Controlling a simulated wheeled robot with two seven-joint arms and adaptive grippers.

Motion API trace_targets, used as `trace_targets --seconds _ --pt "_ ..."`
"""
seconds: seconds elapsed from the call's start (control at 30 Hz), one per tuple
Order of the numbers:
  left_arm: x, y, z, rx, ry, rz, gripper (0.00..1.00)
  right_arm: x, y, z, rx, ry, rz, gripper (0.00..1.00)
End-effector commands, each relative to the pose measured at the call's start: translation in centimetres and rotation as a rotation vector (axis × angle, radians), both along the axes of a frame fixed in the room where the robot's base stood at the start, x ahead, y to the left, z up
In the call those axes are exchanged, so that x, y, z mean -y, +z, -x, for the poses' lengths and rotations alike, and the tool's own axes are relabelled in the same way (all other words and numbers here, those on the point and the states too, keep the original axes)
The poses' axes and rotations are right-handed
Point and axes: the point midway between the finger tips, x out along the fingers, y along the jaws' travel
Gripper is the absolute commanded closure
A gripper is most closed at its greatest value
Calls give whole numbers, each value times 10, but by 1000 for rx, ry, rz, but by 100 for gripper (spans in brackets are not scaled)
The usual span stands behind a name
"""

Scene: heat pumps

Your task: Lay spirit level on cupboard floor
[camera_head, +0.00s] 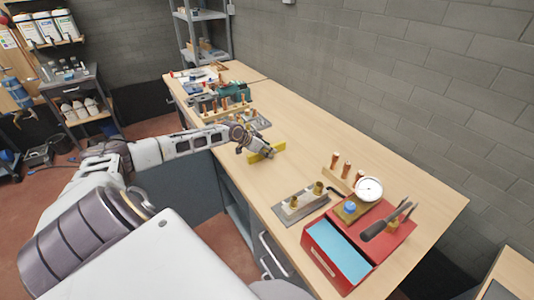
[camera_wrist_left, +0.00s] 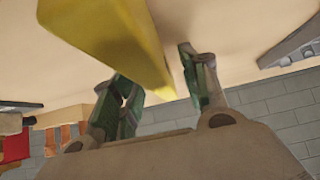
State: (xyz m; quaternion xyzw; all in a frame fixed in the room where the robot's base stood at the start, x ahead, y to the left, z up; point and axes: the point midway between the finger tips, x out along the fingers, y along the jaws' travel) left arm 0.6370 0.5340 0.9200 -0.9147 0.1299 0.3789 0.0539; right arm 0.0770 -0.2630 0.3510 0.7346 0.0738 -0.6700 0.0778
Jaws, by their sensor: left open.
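The yellow spirit level (camera_head: 278,147) lies on the wooden workbench near its front edge, at mid-picture in the head view. My left gripper (camera_head: 257,151) is over it, and partly hides it. In the left wrist view the yellow level (camera_wrist_left: 110,38) is large and close, with its end reaching toward the gap between the green fingers of my left gripper (camera_wrist_left: 162,90). The fingers stand apart; I cannot tell whether either touches the level. The grey cupboard (camera_head: 232,197) is under the bench; its floor is not clearly visible. My right gripper is out of view.
A grey plate with brass fittings (camera_head: 300,206), a red toolbox (camera_head: 340,257) and a round gauge (camera_head: 369,189) stand on the nearer bench end. Copper pieces in a holder (camera_head: 227,106) stand beyond my gripper. The bench right of the level is clear, up to the block wall.

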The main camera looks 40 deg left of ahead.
Motion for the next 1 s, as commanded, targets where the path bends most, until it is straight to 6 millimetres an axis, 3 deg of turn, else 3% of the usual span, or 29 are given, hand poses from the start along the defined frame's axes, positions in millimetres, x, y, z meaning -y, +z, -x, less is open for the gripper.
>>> trace_targets --seconds 0.2,0.53,1.0 --pt "0 0 0 0 0 0 57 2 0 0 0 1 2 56" --pt "0 0 0 0 0 0 99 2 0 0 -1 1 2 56" --pt "0 7 0 1 0 -1 100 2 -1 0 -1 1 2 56"
